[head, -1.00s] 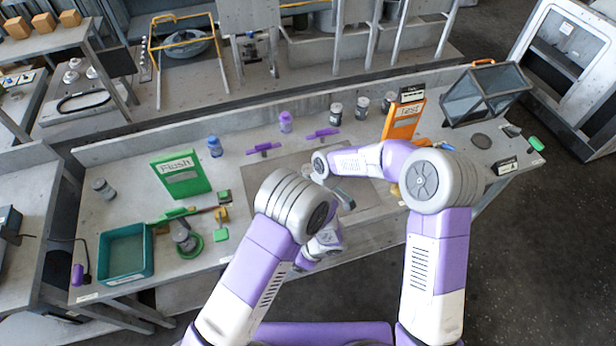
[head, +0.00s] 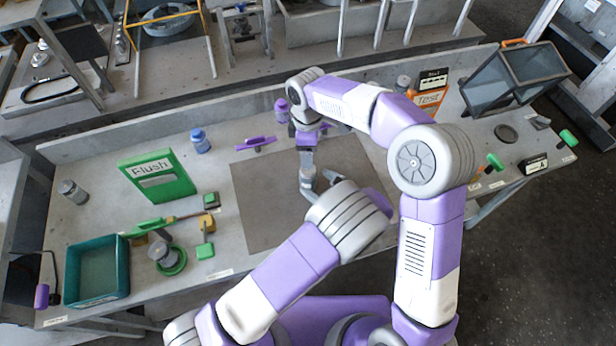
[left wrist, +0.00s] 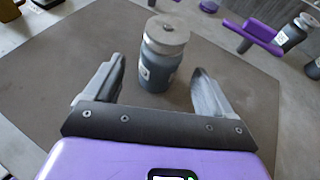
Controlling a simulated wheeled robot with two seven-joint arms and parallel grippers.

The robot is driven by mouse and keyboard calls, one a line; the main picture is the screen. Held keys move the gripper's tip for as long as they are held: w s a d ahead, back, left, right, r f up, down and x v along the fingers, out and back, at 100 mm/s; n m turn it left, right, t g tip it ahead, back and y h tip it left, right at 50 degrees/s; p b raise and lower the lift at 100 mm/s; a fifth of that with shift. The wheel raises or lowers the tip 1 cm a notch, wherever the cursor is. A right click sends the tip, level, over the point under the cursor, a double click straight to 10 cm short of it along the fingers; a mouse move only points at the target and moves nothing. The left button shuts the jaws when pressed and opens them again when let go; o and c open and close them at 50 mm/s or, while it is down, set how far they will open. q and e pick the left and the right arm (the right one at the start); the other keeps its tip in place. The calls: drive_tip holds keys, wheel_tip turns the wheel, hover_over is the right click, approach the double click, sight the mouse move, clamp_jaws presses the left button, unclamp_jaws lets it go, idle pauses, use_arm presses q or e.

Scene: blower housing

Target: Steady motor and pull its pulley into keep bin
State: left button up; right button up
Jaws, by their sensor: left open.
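The motor (left wrist: 157,62) is a dark grey upright cylinder with a pale label. Its light grey round pulley (left wrist: 167,30) sits on top. In the left wrist view it stands on the grey-brown mat (left wrist: 60,60), just beyond and between the fingers of my left gripper (left wrist: 162,90), which is open and empty. In the head view my left gripper (head: 322,186) is low over the mat, partly behind my arm. My right arm crosses above the mat; its jaws are not clear. A teal open bin (head: 122,268) stands at the left; I cannot read its label.
A green "Flush" sign (head: 158,178), a blue bottle (head: 200,141) and a green-based part (head: 165,255) stand left of the mat. A purple clamp (head: 255,145) and a purple bottle (head: 281,110) are behind. A glass-sided box (head: 515,78) stands at right. The mat's left part is clear.

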sight(314, 182)
use_arm(q)
drive_tip(key=shift+x, duration=2.55)
use_arm(e)
drive_tip(key=shift+w+f, duration=0.1)
